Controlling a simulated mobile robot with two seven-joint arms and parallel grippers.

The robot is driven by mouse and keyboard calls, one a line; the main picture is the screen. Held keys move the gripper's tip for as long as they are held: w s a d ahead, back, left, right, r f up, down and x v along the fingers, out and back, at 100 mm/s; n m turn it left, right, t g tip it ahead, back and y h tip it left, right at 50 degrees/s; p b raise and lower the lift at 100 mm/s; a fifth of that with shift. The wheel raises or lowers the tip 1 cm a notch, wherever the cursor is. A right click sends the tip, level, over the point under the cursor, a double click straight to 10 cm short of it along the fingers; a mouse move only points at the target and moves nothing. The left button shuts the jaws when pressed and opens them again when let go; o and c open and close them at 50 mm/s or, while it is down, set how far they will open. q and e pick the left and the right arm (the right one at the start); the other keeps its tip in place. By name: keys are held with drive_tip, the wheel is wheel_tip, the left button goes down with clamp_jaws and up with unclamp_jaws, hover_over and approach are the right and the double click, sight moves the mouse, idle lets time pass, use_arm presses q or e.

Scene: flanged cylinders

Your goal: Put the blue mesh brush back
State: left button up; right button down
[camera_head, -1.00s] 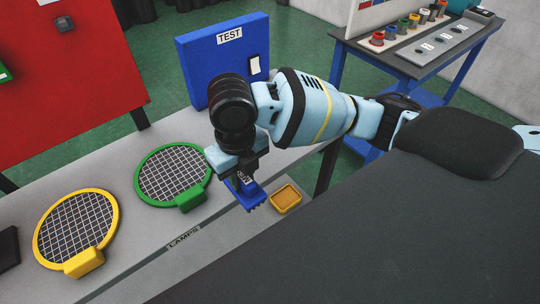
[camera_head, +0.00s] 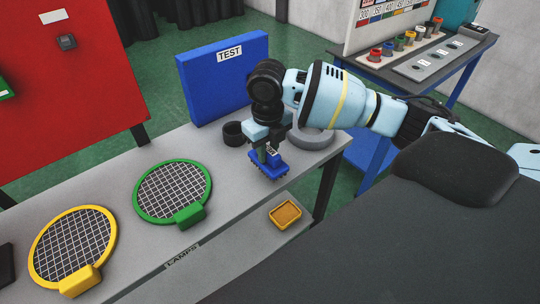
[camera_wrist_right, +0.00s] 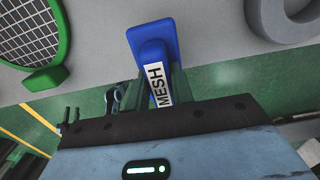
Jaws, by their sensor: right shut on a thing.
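The blue mesh brush (camera_head: 272,171) is in my right gripper (camera_head: 270,150), held over the grey bench near its front edge. In the right wrist view the blue brush (camera_wrist_right: 152,45) shows its white MESH label, and the gripper fingers (camera_wrist_right: 158,88) are shut on it. I cannot tell whether its bristles touch the bench. A green-rimmed mesh disc (camera_head: 171,191) and a yellow-rimmed mesh disc (camera_head: 72,245) lie on the bench to the left. My left gripper is not in view.
A small yellow tray (camera_head: 285,214) sits on a lower grey surface in front of the bench. A dark cup (camera_head: 233,134) and a grey ring (camera_head: 312,137) stand near the brush. The blue TEST panel (camera_head: 222,75) rises behind. A side table (camera_head: 420,65) holds several coloured cylinders.

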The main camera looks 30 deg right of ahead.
drive_tip(key=shift+w+d, duration=0.2)
drive_tip(key=shift+d, duration=0.05)
drive_tip(key=f, duration=0.2)
drive_tip(key=shift+w+d+f, duration=0.15)
drive_tip(key=shift+d+f, duration=0.2)
drive_tip(key=shift+f, duration=0.35)
drive_tip(key=shift+f, duration=0.15)
drive_tip(key=c, duration=1.2)
unclamp_jaws()
drive_tip(key=shift+f, duration=0.1)
